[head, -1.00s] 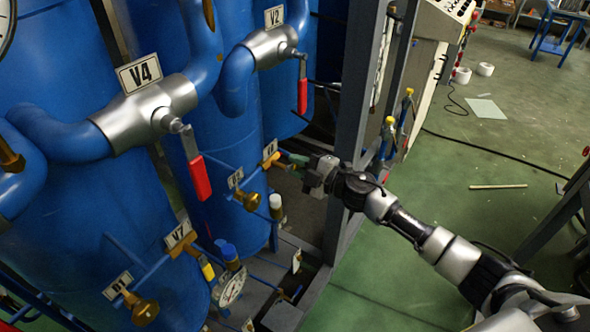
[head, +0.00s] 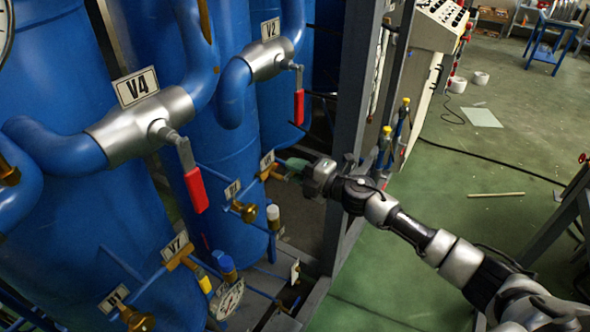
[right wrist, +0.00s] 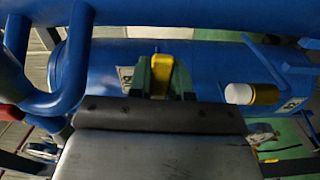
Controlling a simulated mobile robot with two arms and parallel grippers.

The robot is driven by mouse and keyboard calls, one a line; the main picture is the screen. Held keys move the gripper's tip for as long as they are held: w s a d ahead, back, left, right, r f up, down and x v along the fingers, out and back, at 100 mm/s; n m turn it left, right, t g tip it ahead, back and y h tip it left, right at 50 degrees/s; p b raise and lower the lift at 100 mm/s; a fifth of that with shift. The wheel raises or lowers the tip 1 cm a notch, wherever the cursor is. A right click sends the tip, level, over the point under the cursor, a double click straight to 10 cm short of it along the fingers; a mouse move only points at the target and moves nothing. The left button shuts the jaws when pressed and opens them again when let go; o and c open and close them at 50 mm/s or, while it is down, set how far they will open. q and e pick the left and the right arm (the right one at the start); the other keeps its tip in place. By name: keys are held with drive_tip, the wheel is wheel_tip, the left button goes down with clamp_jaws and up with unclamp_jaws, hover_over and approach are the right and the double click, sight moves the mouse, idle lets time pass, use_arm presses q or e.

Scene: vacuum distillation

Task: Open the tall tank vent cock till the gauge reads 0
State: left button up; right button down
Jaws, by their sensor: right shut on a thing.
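My right gripper (head: 290,168) reaches in from the right to a small brass cock (head: 268,172) on a thin blue pipe at the tall blue tank (head: 225,140). A small tag above the cock is too small to read. In the right wrist view, the green fingers (right wrist: 162,80) are shut on the cock's yellow handle (right wrist: 162,62), one on each side. The exact angle of the handle is hard to tell. A round white gauge (head: 230,298) sits low in the head view; its reading is not legible. My left gripper is not in view.
Red-handled valves V4 (head: 140,125) and V2 (head: 268,60) stand above. The V7 cock (head: 182,255) and other brass valves (head: 245,210) are lower left. Green floor to the right is mostly open.

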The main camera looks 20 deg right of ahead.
drive_tip(key=c, duration=1)
unclamp_jaws()
drive_tip(key=shift+c, duration=0.2)
drive_tip(key=shift+s+d, duration=0.1)
drive_tip(key=b+v, duration=0.3)
drive_tip(key=v, duration=0.7)
drive_tip(key=shift+s+b, duration=0.25)
drive_tip(key=shift+b, duration=0.15)
drive_tip(key=shift+d, duration=0.2)
